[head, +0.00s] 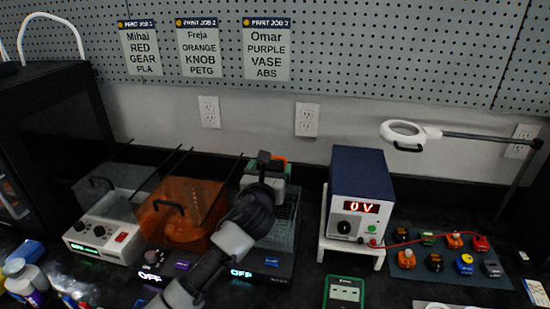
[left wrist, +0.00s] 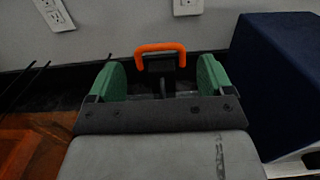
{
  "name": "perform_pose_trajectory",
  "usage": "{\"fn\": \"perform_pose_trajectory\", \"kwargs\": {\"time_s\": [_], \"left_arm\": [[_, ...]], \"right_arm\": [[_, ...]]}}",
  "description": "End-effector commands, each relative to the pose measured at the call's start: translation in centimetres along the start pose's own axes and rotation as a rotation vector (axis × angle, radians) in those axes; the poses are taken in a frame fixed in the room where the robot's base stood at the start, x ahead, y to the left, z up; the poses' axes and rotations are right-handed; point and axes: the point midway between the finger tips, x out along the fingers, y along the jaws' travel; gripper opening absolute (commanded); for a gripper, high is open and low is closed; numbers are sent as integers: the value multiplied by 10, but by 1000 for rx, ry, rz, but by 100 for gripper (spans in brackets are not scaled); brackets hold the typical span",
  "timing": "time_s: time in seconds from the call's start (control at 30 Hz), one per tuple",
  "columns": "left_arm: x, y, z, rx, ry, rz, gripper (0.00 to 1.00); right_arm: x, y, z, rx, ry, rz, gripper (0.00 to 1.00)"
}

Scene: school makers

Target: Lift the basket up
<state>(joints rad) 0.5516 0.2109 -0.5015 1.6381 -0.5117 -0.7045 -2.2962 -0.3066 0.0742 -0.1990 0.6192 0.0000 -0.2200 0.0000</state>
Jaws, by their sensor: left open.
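The basket's orange handle (left wrist: 160,48) stands upright just ahead of my left gripper in the left wrist view. It appears between the two green fingers, with a dark part under it. My left gripper (left wrist: 162,78) is open, one finger to each side of the handle and not closed on it. In the head view my left gripper (head: 266,172) is over the rightmost of three tanks, and a bit of the orange handle (head: 280,158) shows behind it. A mesh, likely the basket (head: 287,212), shows dimly inside that clear tank; my arm hides part of it. My right gripper is out of view.
An orange-lidded tank (head: 180,212) and a clear-lidded unit (head: 103,238) stand to the left. A blue power supply reading 0 V (head: 362,185) stands close on the right, on a white stand. A ring lamp (head: 402,133) and a mat of small parts are further right.

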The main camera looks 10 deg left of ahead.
Motion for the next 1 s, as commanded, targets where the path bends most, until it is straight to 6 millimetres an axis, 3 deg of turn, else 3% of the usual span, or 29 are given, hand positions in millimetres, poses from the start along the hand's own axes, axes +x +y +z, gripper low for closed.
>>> {"fn": "perform_pose_trajectory", "kwargs": {"time_s": [0.1, 0.3, 0.77, 0.8, 1.0], "left_arm": [[22, 0, 0, -3, 2, 1, 81], [48, 0, 0, -4, 2, 1, 81], [60, 0, -1, -3, 2, -1, 81], [60, 0, -1, -3, 2, -1, 80], [60, -1, -1, -3, 2, -1, 49]], "right_arm": [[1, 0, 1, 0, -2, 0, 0], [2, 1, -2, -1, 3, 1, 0], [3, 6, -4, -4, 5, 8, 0], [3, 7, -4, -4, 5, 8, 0], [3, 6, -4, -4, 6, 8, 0]]}}
